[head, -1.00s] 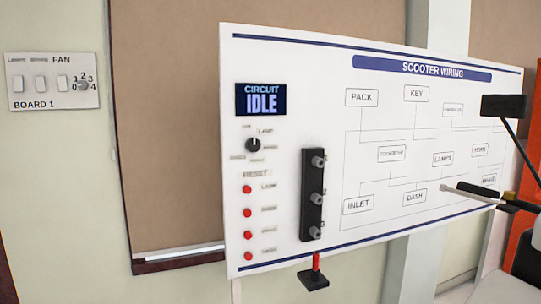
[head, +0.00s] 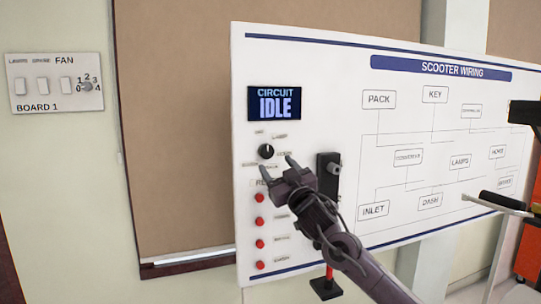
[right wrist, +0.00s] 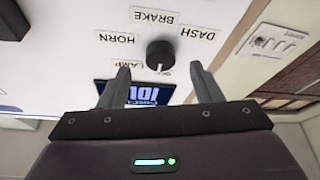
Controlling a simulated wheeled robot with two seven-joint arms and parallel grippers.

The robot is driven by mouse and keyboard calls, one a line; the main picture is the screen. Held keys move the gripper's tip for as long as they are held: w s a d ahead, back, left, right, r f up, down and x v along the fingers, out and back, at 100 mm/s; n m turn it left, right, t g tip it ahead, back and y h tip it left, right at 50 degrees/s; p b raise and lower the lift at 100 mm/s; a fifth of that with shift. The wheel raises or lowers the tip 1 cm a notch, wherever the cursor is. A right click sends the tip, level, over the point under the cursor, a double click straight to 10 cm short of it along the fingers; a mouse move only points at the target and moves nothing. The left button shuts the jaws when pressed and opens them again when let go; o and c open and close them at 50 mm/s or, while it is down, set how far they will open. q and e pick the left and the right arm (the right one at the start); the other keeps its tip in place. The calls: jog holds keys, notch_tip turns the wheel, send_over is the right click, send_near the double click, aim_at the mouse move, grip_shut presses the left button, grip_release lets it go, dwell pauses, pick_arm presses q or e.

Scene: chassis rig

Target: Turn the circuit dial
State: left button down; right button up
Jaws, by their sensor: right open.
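The circuit dial (head: 266,151) is a small black round knob with a pale pointer mark, on the white scooter wiring board (head: 345,75) below the display reading CIRCUIT IDLE (head: 275,103). In the right wrist view the dial (right wrist: 160,54) shows upside down, ringed by labels HORN, BRAKE, DASH and LAMP, with its pale mark toward a small label between the fingers. My right gripper (head: 279,167) is open just below the dial in the head view. Its two fingers (right wrist: 164,80) stand apart on either side of the dial's line, with nothing between them. My left gripper is not in view.
Red reset buttons (head: 259,221) run down the board below the dial. A black strip with knobs (head: 329,162) is partly hidden behind my right arm. A red-stemmed part on a black base (head: 326,287) stands at the lower edge. A fan switch panel (head: 55,82) is on the left wall.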

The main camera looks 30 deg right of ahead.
aim_at(268, 156)
jog(key=p+x, duration=0.1)
jog(key=x, duration=0.2)
jog(key=shift+w+r+p, duration=0.3)
jog(key=shift+w+d, duration=0.1)
jog(key=shift+w, duration=0.45)
jog(key=c, duration=1)
jog(key=shift+m, duration=0.4)
